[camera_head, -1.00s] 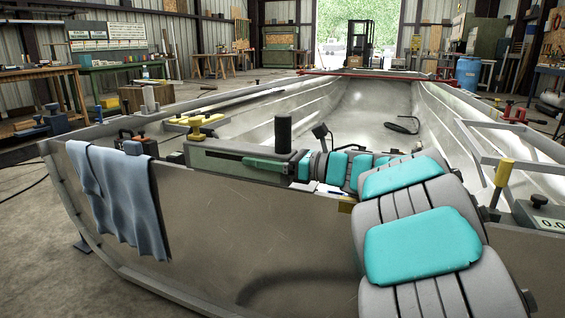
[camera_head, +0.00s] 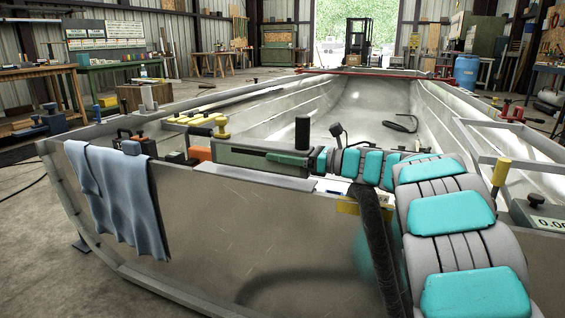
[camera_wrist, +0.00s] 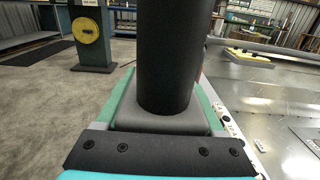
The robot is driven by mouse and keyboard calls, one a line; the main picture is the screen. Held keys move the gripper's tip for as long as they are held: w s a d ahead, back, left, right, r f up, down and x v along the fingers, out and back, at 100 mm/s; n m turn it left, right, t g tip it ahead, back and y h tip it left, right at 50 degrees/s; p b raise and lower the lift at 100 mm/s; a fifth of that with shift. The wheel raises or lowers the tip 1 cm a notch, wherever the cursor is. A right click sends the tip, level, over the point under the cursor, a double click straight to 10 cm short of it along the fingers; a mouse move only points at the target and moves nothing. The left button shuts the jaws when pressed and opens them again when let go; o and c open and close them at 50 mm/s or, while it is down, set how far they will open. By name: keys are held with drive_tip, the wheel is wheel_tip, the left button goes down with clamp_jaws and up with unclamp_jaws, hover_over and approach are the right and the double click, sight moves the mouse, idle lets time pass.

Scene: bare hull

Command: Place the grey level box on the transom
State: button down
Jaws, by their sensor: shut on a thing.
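I cannot tell whether the box touches the transom. The far jaw is hidden in the head view.
A blue cloth (camera_head: 118,195) hangs over the transom's left. An orange tool (camera_head: 201,154) lies just left of the held box. The hull floor behind is mostly clear.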

drive_tip(key=shift+f, duration=1.1)
drive_tip(key=shift+f, duration=0.1)
unclamp_jaws()
drive_tip(key=v, duration=1.2)
